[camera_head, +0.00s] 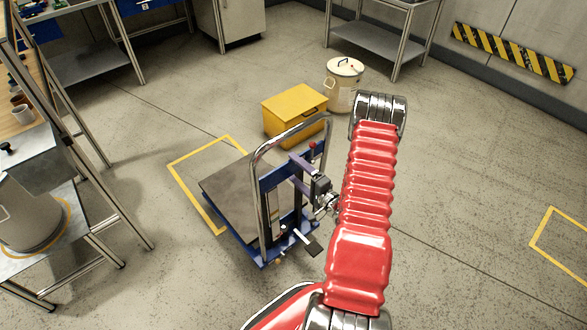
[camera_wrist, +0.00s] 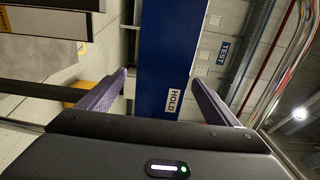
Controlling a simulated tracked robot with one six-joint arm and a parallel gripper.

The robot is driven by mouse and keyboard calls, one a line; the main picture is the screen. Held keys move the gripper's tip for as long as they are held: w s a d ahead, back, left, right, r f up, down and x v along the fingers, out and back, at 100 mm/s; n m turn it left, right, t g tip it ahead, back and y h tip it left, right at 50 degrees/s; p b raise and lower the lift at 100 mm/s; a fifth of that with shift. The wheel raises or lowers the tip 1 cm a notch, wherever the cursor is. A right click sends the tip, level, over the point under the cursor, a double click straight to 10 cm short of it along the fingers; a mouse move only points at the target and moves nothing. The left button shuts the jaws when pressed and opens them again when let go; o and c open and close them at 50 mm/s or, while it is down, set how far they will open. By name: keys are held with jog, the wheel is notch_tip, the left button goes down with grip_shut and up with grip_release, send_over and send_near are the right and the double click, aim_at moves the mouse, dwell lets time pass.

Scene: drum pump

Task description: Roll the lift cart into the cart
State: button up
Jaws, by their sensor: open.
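The lift cart (camera_head: 240,192) has a grey platform, a blue frame and a bent chrome push handle. It stands upright on the floor, with its platform partly over a yellow floor outline (camera_head: 183,188). My gripper (camera_head: 298,170) is at the handle side of the cart, beside the mast. In the wrist view its purple fingers (camera_wrist: 160,80) are open on either side of a blue post (camera_wrist: 171,50) with a HOLD label. Whether the fingers touch the post cannot be told. No separate second cart can be made out.
A yellow box (camera_head: 293,110) and a white lidded drum (camera_head: 344,85) stand behind the cart. A steel frame bench (camera_head: 105,215) with a pot on its shelf is at the left. Another yellow floor outline (camera_head: 565,245) lies at the right edge. Floor between is clear.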

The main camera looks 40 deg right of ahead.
jog(key=shift+w, duration=1.4)
jog(key=shift+c, duration=0.3)
jog(key=shift+s+f, duration=0.15)
jog(key=shift+f, duration=0.1)
grip_shut()
